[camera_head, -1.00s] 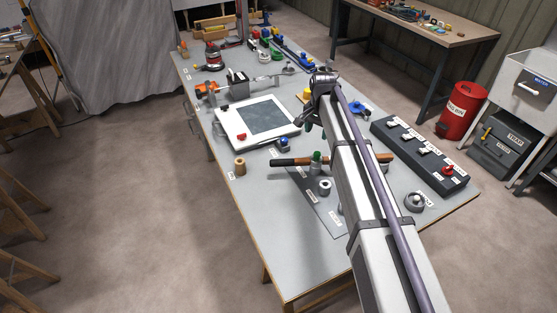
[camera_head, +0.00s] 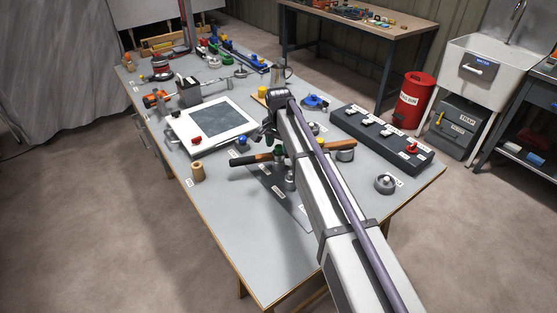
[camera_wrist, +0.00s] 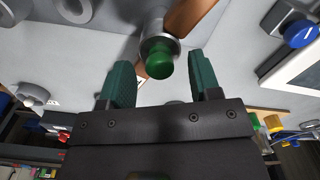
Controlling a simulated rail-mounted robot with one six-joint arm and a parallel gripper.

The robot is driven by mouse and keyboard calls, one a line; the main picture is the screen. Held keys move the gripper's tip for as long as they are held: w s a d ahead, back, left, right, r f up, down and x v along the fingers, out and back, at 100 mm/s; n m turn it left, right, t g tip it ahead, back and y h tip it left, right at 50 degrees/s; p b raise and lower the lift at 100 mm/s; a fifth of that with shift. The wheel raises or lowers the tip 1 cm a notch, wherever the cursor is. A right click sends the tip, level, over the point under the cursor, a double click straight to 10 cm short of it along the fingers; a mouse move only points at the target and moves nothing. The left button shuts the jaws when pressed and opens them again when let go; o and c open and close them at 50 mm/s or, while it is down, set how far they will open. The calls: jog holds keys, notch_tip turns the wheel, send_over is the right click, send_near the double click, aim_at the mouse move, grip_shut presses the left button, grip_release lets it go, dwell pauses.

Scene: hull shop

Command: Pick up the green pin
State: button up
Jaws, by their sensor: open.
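The green pin (camera_wrist: 160,60) has a rounded green cap on a grey cylindrical part in the wrist view. It stands beside a brown wooden handle (camera_wrist: 190,14). In the head view its green top (camera_head: 278,151) shows beside my arm. My gripper (camera_wrist: 160,70) is open, with one green finger pad on each side of the pin's cap in the picture, and clear gaps show. I cannot tell whether the fingertips are level with the pin. In the head view my gripper (camera_head: 264,133) is dark and partly hidden by the arm, just behind the pin.
A framed panel (camera_head: 183,137), a tan cylinder (camera_head: 198,172) and a blue-topped piece (camera_head: 242,141) lie to the left on the grey table (camera_head: 235,220). A dark switch box (camera_head: 408,160) and a round grey part (camera_head: 385,184) are on the right. The table's near left is clear.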

jog(key=shift+f, duration=0.85)
jog(key=shift+r, duration=0.25)
jog(key=c, duration=1)
notch_tip(320, 180, up, 10)
jog(key=p, duration=1)
